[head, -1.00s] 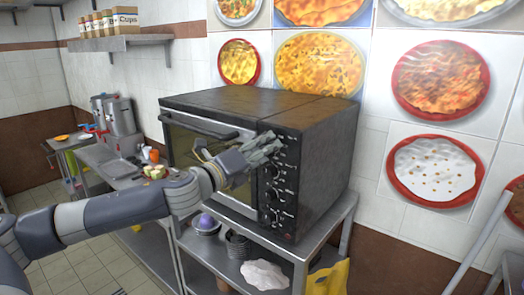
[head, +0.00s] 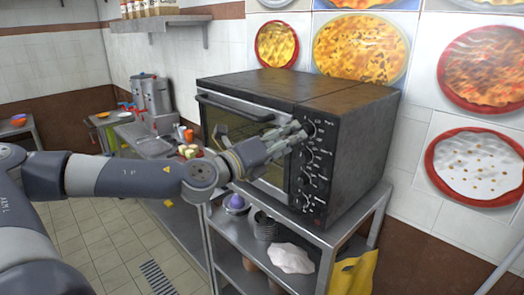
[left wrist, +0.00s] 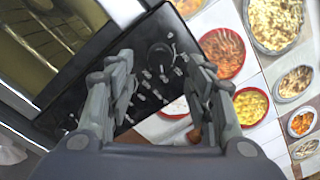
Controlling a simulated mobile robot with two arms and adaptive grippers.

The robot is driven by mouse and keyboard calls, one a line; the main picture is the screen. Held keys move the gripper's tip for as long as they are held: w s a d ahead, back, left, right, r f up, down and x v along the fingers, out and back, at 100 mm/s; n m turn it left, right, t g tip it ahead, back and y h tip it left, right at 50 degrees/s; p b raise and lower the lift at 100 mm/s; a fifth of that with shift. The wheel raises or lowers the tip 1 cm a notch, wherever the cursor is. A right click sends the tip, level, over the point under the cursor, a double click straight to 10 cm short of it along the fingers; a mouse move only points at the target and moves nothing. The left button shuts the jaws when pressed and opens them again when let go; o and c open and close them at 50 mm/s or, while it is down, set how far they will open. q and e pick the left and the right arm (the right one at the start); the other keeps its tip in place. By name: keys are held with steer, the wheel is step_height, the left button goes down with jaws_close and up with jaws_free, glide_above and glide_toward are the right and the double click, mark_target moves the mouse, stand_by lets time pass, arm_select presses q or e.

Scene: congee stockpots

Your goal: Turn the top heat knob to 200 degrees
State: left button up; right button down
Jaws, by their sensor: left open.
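The black oven (head: 350,150) stands on a metal table, with a column of dark heat knobs on its front right panel. The top heat knob (head: 311,128) is partly in view just past my left gripper's fingertips. My left gripper (head: 296,136) is open in front of the upper panel. In the left wrist view, a round black knob (left wrist: 160,55) lies between the two spread fingers (left wrist: 159,66), with clear gaps on both sides. I cannot tell whether the fingertips touch it. The knob's setting is too small to read. My right gripper is not in view.
The oven's glass door (head: 240,135) and its handle (head: 235,108) are left of the panel. The metal table (head: 330,248) holds a bowl, a pot and a white cloth on its lower shelf. Stockpots (head: 157,95) stand at the back left. Food pictures cover the wall.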

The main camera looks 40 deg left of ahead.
arm_select(q)
steer(key=s+a, duration=0.1)
steer(key=s, duration=0.6)
steer(key=shift+s+f, duration=0.15)
steer(key=shift+s, duration=0.05)
stand_by(0.5)
